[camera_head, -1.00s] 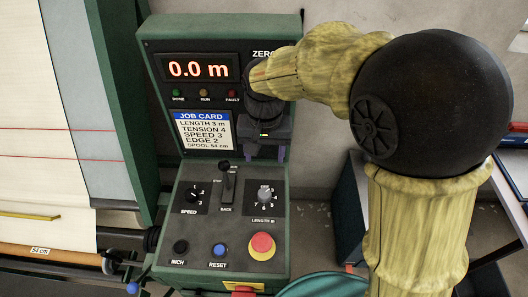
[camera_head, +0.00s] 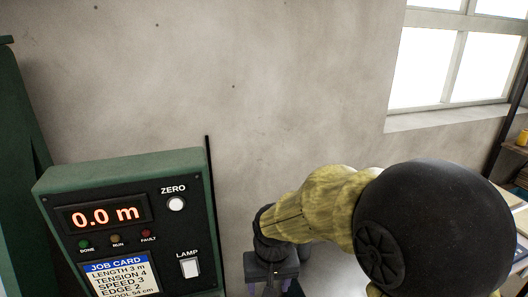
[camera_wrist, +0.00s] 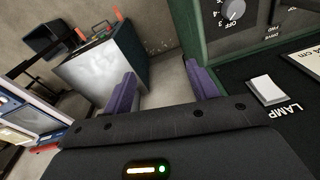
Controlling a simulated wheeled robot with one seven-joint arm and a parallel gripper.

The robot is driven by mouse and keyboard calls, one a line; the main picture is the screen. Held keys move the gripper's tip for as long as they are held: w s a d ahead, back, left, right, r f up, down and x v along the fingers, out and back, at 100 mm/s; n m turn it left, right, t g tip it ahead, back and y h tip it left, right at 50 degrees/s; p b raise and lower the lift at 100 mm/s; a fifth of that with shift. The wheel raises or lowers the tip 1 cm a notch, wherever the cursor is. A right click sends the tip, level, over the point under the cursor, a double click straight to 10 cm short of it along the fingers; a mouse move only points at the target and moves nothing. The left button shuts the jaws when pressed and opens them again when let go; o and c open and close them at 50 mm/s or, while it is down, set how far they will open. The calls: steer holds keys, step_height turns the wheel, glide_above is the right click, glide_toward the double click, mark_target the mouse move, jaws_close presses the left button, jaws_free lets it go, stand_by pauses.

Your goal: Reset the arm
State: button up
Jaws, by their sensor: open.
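My arm comes in from the lower right in the head view. My gripper (camera_head: 274,284) hangs at the bottom of that view, just right of the green control panel's (camera_head: 120,165) edge, and its tips are cut off or hard to see there. In the wrist view my gripper (camera_wrist: 160,90) shows two purple fingers standing apart with nothing between them. The right finger is close to the panel's edge in that picture.
The panel has a display (camera_head: 103,214) reading 0.0 m, a ZERO button (camera_head: 176,204), a LAMP switch (camera_head: 190,267) and a job card (camera_head: 120,279). A metal cabinet (camera_wrist: 103,65) stands on the floor beyond. A bare wall and a window (camera_head: 455,60) are behind.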

steer(key=s+d+f+m, duration=0.1)
steer(key=s+d, duration=0.1)
steer(key=d, duration=0.5)
steer(key=s+d+f+t, duration=0.1)
steer(key=s+d, duration=0.2)
steer(key=d, duration=0.4)
steer(key=shift+s+d+f+m+t+h, duration=0.2)
steer(key=shift+m+t+h, duration=0.1)
steer(key=shift+m, duration=0.1)
steer(key=shift+r, duration=0.1)
steer(key=shift+c, duration=0.2)
steer(key=c, duration=0.4)
steer(key=shift+w, duration=0.15)
steer(key=shift+c, duration=0.3)
